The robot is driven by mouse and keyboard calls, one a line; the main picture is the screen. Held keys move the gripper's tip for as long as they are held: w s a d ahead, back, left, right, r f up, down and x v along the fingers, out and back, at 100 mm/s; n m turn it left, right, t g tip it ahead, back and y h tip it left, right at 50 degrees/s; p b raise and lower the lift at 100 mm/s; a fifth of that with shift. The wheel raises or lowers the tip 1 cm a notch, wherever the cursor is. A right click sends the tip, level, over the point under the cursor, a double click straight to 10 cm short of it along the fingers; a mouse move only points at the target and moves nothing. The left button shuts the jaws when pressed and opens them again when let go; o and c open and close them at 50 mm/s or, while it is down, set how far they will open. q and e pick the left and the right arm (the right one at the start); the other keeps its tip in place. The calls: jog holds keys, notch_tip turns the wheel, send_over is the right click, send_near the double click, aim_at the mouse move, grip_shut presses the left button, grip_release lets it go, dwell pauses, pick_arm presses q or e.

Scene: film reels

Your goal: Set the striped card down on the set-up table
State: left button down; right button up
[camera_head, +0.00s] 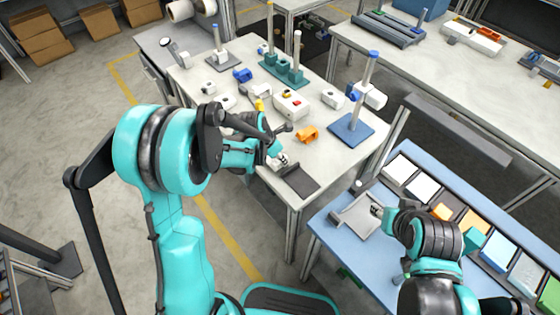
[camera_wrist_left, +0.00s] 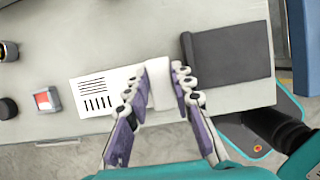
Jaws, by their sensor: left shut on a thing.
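The striped card (camera_wrist_left: 97,93) is white with black stripes. In the left wrist view it lies flat to the left of my left gripper (camera_wrist_left: 160,94). A plain white block-like part (camera_wrist_left: 159,84) at its right end sits between the fingertips, and my gripper is shut on it. In the head view my left gripper (camera_head: 277,158) is over the front of the pale set-up table (camera_head: 235,140), beside a dark mat (camera_head: 298,179). I cannot tell whether the card touches the table. My right gripper (camera_head: 376,210) is by a grey tray; its fingers are too small to judge.
The set-up table holds a red-button box (camera_head: 292,103), an orange part (camera_head: 307,134), a blue-based stand (camera_head: 351,128) and several white parts. The grey tray (camera_head: 352,218) is on a blue table (camera_head: 330,240) at the right, with a row of coloured panels.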

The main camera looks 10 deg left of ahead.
pick_arm(q)
jog(key=shift+f, duration=0.55)
jog(key=shift+f, duration=0.2)
jog(key=c, duration=1.6)
grip_release()
jog(key=shift+r, duration=0.1)
